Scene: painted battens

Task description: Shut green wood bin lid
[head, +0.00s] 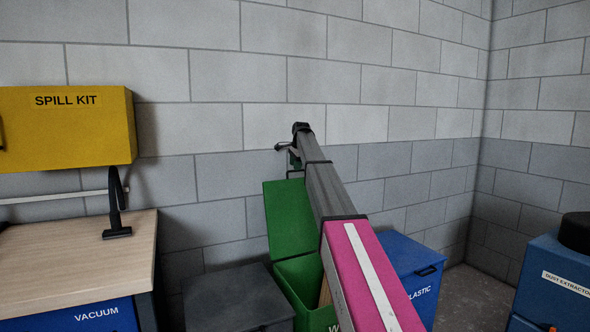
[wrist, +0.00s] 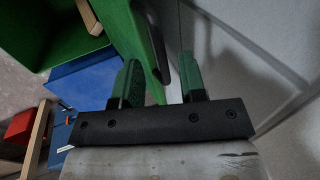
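The green wood bin (head: 313,292) stands against the wall with its lid (head: 287,218) raised, leaning back near the wall. The bin's opening shows, with wood pieces (head: 325,291) inside. My gripper (head: 292,155) is at the lid's top edge, partly hidden by my arm in the head view. In the wrist view my gripper (wrist: 160,78) has its two green fingers apart. The lid's edge (wrist: 131,38) and a dark handle (wrist: 157,45) lie between or just beyond the fingers; I cannot tell whether they touch.
A blue plastic bin (head: 410,262) stands right of the green bin, and a dark grey bin (head: 238,297) left of it. A workbench (head: 75,255) and yellow spill kit box (head: 70,130) are at the left. A blue dust extractor (head: 555,275) is at the right. The wall is close behind the lid.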

